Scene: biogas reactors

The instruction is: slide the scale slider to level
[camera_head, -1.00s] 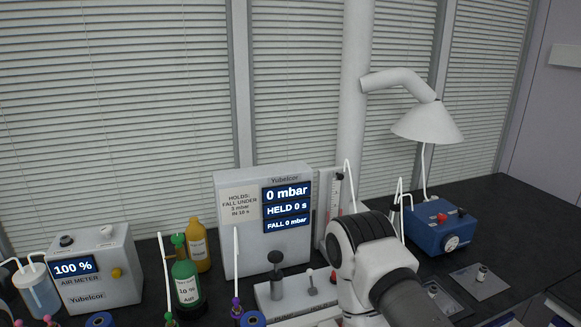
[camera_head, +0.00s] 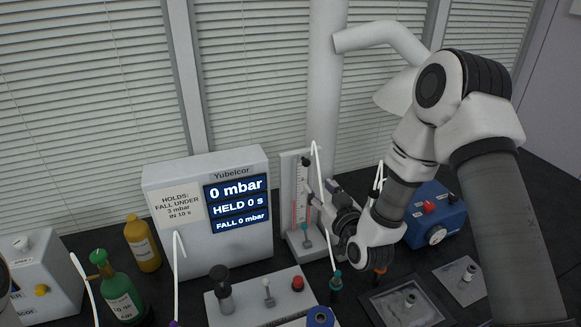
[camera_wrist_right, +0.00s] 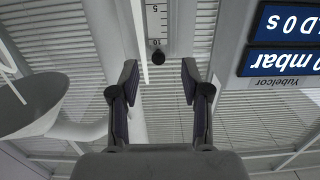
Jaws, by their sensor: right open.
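The scale (camera_head: 301,178) is a pale upright panel with printed marks beside the grey meter cabinet. A small black knob, which looks like the scale slider (camera_head: 306,161), sits near its top. In the wrist view, which is upside down, the slider (camera_wrist_right: 158,57) is a dark knob on the numbered strip (camera_wrist_right: 157,22). My right gripper (camera_wrist_right: 159,76) is open and empty, its fingers either side of the strip in that view, the knob lined up between the tips. I cannot tell the remaining depth. In the head view the right gripper (camera_head: 318,196) is beside the panel. My left gripper is not in view.
The meter cabinet (camera_head: 160,180) reads 0 mbar. A white tube (camera_head: 323,175) rises in front of the scale. A teal-capped piece (camera_head: 336,282) and an orange-collared one (camera_head: 379,275) stand below the gripper. A blue box (camera_head: 433,212) is behind my right arm.

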